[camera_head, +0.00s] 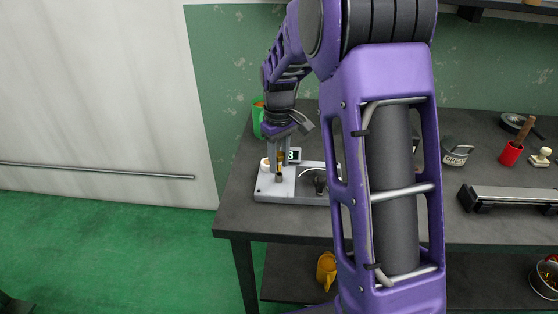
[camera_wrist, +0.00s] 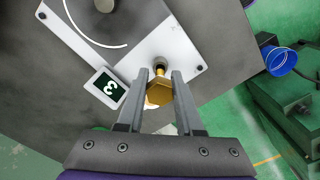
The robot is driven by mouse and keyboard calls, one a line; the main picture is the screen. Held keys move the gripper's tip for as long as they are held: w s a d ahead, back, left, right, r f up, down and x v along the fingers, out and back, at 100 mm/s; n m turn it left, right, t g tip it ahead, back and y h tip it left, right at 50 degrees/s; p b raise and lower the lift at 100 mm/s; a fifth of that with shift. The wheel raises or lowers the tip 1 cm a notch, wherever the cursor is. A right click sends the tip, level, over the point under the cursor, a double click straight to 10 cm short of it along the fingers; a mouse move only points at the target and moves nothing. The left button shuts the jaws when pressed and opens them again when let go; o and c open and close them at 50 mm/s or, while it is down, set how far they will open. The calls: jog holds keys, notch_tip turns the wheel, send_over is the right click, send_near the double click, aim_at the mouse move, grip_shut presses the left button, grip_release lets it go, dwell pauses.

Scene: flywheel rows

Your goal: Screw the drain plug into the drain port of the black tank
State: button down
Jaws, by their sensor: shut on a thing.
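The drain plug is a brass hex-headed piece (camera_wrist: 160,95) between my gripper's fingers (camera_wrist: 161,76) in the wrist view; it also shows as a small gold piece (camera_head: 281,158) in the head view. My gripper (camera_head: 282,150) is shut on it and points down over the left end of a pale fixture plate (camera_head: 268,188). A grey round fitting (camera_wrist: 159,64) on the plate lies right at the plug's lower end. Whether the threads touch it or are inside it cannot be told. A dark round body (camera_head: 318,181) sits on the plate to the right, partly behind my arm; I cannot tell whether it is the black tank.
A small display reading 3 (camera_wrist: 107,86) stands at the plate's edge. A green container (camera_head: 258,119) is behind my gripper. A red holder (camera_head: 511,154) and a long metal bar fixture (camera_head: 510,196) are on the right of the dark bench (camera_head: 450,225). My arm hides the middle.

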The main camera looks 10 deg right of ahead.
jog(key=shift+r+p, duration=0.85)
jog(key=shift+r, duration=0.45)
